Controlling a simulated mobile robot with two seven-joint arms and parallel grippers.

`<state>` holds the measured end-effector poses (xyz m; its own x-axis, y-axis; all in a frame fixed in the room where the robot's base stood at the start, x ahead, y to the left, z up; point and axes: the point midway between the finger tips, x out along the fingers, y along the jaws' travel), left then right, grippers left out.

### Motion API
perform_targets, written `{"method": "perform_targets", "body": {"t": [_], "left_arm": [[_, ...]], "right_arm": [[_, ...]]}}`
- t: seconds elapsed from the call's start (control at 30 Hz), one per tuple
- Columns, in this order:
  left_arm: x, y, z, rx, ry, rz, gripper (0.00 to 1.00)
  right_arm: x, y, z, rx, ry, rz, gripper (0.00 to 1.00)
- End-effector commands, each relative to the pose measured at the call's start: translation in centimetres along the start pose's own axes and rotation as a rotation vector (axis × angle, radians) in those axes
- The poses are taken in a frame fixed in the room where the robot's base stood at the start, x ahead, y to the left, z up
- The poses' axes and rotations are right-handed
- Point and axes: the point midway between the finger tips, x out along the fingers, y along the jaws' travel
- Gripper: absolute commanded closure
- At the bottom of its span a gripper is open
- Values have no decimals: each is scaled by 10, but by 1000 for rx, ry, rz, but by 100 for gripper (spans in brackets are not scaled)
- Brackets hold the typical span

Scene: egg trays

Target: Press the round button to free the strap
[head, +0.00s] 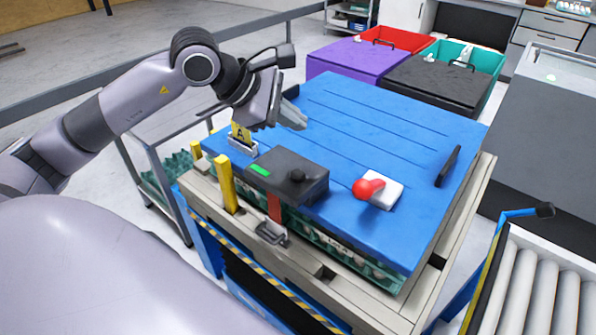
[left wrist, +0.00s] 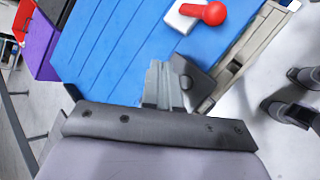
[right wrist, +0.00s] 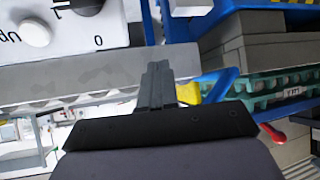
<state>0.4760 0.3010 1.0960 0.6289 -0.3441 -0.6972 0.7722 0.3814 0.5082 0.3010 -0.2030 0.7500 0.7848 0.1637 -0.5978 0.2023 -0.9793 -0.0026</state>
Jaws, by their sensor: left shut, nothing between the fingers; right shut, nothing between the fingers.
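A dark box (head: 287,170) with a green strip sits at the front edge of the blue lid (head: 390,120). A small round black button (head: 297,175) stands on its top. An orange-red strap (head: 274,206) runs down the front below the box to a metal buckle (head: 272,232). My left gripper (head: 293,116) is shut and empty above the lid, behind and apart from the box. Its closed fingers (left wrist: 160,82) show in the left wrist view. My right gripper (right wrist: 155,82) is shut and empty; it is out of the head view. The button cannot be made out in either wrist view.
A red knob on a white base (head: 386,195) stands on the lid, right of the box. Yellow posts (head: 226,184) and a yellow "A" tag (head: 240,133) are near the left corner. Roller conveyor (head: 540,290) lies right. A white panel (right wrist: 60,40) faces the right wrist.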

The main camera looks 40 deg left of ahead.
Motion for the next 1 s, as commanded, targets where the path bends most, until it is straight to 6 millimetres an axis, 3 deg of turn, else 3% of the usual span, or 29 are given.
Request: {"method": "perform_targets", "body": {"t": [0.6,1.0], "left_arm": [[52,-38,-37,0,-2,0,100],[60,-44,-44,-1,-2,0,100]], "right_arm": [[32,0,43,-1,3,-1,100],[40,0,53,-2,2,-1,100]]}}
